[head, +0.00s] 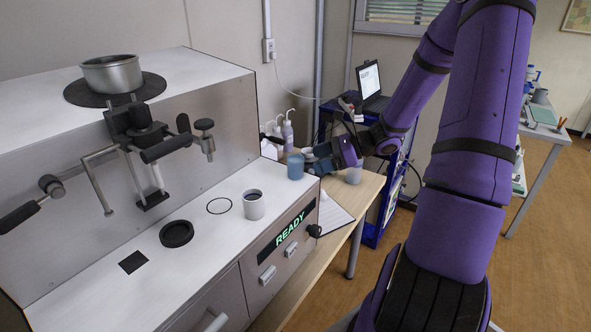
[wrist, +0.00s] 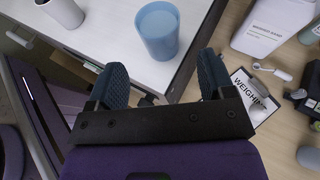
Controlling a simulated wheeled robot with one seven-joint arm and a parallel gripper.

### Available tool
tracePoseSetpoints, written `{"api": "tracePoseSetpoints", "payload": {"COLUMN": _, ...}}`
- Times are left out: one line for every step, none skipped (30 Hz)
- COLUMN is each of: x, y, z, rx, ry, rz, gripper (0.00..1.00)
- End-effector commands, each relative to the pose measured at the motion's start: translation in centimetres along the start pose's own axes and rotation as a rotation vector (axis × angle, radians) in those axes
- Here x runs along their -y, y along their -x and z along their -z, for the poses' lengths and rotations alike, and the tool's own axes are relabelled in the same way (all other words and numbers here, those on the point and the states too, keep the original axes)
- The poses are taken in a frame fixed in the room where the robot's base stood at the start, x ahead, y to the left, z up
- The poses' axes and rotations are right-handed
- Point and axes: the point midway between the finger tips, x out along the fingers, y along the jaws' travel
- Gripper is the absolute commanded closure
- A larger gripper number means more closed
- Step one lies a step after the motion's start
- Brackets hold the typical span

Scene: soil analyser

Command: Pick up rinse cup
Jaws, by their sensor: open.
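A blue cup (head: 295,166) stands upright on the white analyser deck, near its right end. It also shows in the wrist view (wrist: 157,38), beyond my fingertips and roughly between their lines. My gripper (head: 316,160) is open and empty, just right of the blue cup in the head view. In the wrist view my two fingers (wrist: 162,78) are spread apart, with the cup ahead of them and no visible contact. A white cup (head: 254,207) stands upright on the deck further left. No label shows which cup is the rinse cup.
A black ring (head: 176,234) and a black square (head: 133,262) lie on the deck. White bottles (head: 286,131) stand behind the blue cup. A clipboard (head: 336,217) lies on the wooden table beside the analyser. A pale cup (head: 354,174) stands right of my gripper.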

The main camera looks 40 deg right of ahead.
Motion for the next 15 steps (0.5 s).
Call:
{"api": "tracePoseSetpoints", "payload": {"x": 0.0, "y": -0.9, "z": 0.0, "rx": 0.003, "ry": -0.001, "rz": -0.003, "gripper": 0.24}}
{"api": "tracePoseSetpoints", "payload": {"x": 0.0, "y": -1.2, "z": 0.0, "rx": 0.002, "ry": -0.001, "rz": -0.003, "gripper": 0.24}}
{"api": "tracePoseSetpoints", "payload": {"x": 0.0, "y": -1.7, "z": 0.0, "rx": 0.001, "ry": 0.0, "rz": -0.002, "gripper": 0.24}}
{"api": "tracePoseSetpoints", "payload": {"x": 0.0, "y": -1.9, "z": 0.0, "rx": 0.001, "ry": 0.0, "rz": -0.002, "gripper": 0.24}}
{"api": "tracePoseSetpoints", "payload": {"x": 0.0, "y": -2.2, "z": 0.0, "rx": 0.001, "ry": 0.0, "rz": -0.001, "gripper": 0.24}}
{"api": "tracePoseSetpoints", "payload": {"x": 0.0, "y": -2.4, "z": 0.0, "rx": 0.001, "ry": 0.001, "rz": -0.001, "gripper": 0.24}}
{"api": "tracePoseSetpoints", "payload": {"x": 0.0, "y": -2.6, "z": 0.0, "rx": 0.0, "ry": 0.001, "rz": -0.001, "gripper": 0.24}}
{"api": "tracePoseSetpoints", "payload": {"x": 0.0, "y": -2.7, "z": 0.0, "rx": 0.0, "ry": 0.001, "rz": -0.001, "gripper": 0.24}}
{"api": "tracePoseSetpoints", "payload": {"x": 0.0, "y": -2.9, "z": 0.0, "rx": 0.0, "ry": 0.001, "rz": -0.002, "gripper": 0.24}}
{"api": "tracePoseSetpoints", "payload": {"x": 0.0, "y": -3.1, "z": 0.0, "rx": 0.0, "ry": 0.001, "rz": -0.003, "gripper": 0.24}}
{"api": "tracePoseSetpoints", "payload": {"x": 0.0, "y": -3.4, "z": 0.0, "rx": 0.001, "ry": 0.0, "rz": -0.003, "gripper": 0.24}}
{"api": "tracePoseSetpoints", "payload": {"x": 0.0, "y": -3.9, "z": 0.1, "rx": 0.001, "ry": -0.001, "rz": -0.003, "gripper": 0.24}}
{"api": "tracePoseSetpoints", "payload": {"x": 0.0, "y": -4.3, "z": 0.1, "rx": 0.001, "ry": 0.0, "rz": -0.003, "gripper": 0.24}}
{"api": "tracePoseSetpoints", "payload": {"x": 0.0, "y": -4.8, "z": 0.1, "rx": 0.002, "ry": 0.001, "rz": -0.004, "gripper": 0.24}}
{"api": "tracePoseSetpoints", "payload": {"x": 0.0, "y": -5.4, "z": 0.1, "rx": 0.001, "ry": 0.001, "rz": -0.004, "gripper": 0.24}}
